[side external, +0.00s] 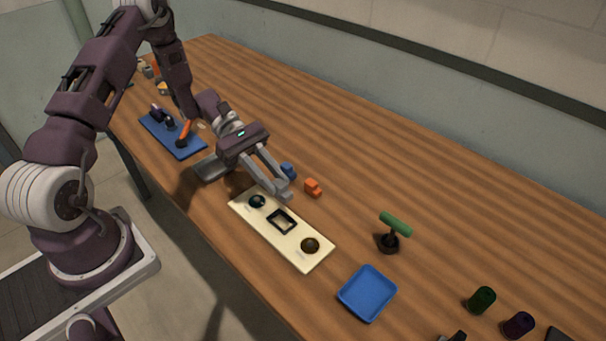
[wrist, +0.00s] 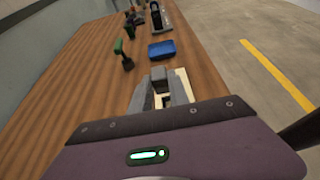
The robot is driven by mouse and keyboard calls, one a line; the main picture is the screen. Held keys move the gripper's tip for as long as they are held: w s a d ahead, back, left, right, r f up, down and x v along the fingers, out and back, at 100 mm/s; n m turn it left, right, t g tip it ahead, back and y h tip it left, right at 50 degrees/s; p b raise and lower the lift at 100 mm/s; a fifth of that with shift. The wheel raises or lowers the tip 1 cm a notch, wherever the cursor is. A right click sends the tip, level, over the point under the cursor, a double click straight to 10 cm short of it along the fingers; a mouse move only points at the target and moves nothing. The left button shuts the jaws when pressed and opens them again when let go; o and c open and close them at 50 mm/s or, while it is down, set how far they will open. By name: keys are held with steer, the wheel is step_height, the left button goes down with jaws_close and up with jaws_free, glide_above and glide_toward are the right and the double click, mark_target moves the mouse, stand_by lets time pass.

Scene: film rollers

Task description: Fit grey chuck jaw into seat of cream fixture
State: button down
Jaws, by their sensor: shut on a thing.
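The cream fixture (side external: 262,222) lies flat on the wooden table, with a dark round seat at each end and a dark-rimmed square seat in the middle. Part of it also shows behind my fingers in the wrist view (wrist: 184,80). My gripper (side external: 280,190) is over the table by the fixture's far edge, near its left end. In the wrist view my gripper (wrist: 163,92) is shut on a grey block, the chuck jaw (wrist: 160,75). The jaw is hard to tell from the grey fingers in the side view. Its lower part and the seats are hidden in the wrist view.
Small blue (side external: 289,171) and orange (side external: 312,187) blocks lie just beyond my gripper. A blue tray (side external: 368,293) and a green-handled stand (side external: 394,228) are to the right. A blue mat with tools (side external: 160,139) lies to the left.

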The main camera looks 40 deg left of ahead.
mark_target(273, 215)
steer(key=shift+s+a+f, duration=0.1)
steer(key=shift+s+f, duration=0.05)
steer(key=shift+f, duration=1.95)
steer(key=shift+s+f, duration=0.15)
steer(key=shift+f, duration=1.95)
steer(key=shift+f, duration=0.15)
steer(key=c, duration=1.2)
jaws_free()
steer(key=shift+c, duration=0.5)
steer(key=shift+o, duration=0.2)
steer(key=shift+r, duration=3.55)
